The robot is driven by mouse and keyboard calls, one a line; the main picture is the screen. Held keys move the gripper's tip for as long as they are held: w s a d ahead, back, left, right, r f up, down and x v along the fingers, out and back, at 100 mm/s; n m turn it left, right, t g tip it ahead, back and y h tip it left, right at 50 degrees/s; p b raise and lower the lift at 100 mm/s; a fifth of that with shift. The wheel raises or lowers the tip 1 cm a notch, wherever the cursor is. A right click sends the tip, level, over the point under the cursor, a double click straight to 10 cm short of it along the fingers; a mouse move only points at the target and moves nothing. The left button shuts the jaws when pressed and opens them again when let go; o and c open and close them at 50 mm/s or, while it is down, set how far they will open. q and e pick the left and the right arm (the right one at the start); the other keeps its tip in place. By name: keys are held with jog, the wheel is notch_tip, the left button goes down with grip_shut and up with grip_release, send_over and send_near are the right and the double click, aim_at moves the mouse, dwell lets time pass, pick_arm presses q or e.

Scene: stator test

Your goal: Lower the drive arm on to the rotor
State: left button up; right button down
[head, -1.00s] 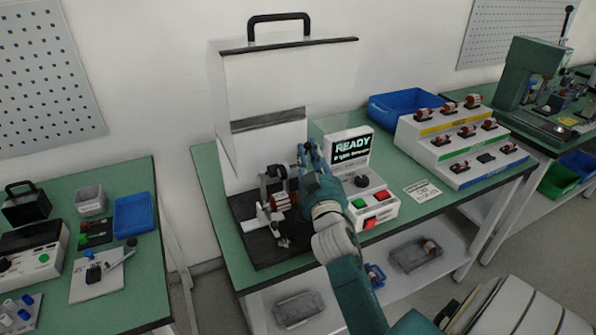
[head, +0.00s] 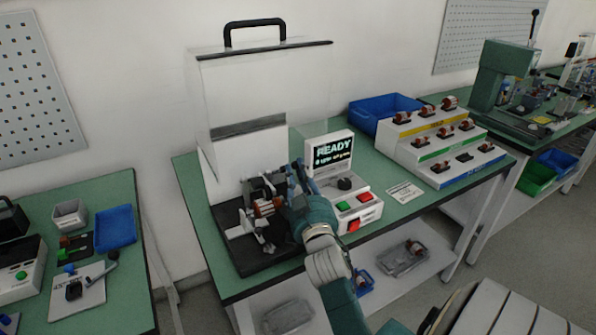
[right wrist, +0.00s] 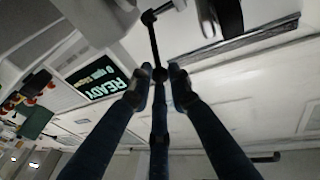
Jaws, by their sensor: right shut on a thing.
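The test stand has a black base (head: 240,254) on the middle table. The copper-red rotor (head: 266,207) lies across its supports. The dark drive arm (head: 258,185) is just above and behind the rotor; I cannot tell whether they touch. My right gripper (head: 298,178) is at the right of the rotor, shut on the drive arm's handle. My left gripper is not in view.
A clear cover (head: 245,85) with a black handle stands raised behind the stand. A control box (head: 360,206) reading READY, with green and red buttons, is close to the right of my gripper. A stepped rack (head: 440,150) of rotors and a blue bin (head: 372,112) stand further right.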

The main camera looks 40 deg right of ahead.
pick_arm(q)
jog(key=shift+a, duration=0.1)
pick_arm(e)
jog(key=shift+f, duration=0.7)
jog(key=c, duration=1.6)
grip_release()
jog(key=shift+w, duration=0.4)
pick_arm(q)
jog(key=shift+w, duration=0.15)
pick_arm(e)
jog(key=shift+d, duration=0.1)
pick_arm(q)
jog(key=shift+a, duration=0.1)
pick_arm(e)
jog(key=shift+r, duration=0.15)
jog(key=shift+r, duration=0.2)
notch_tip(320, 180, up, 10)
jog(key=shift+f, duration=0.25)
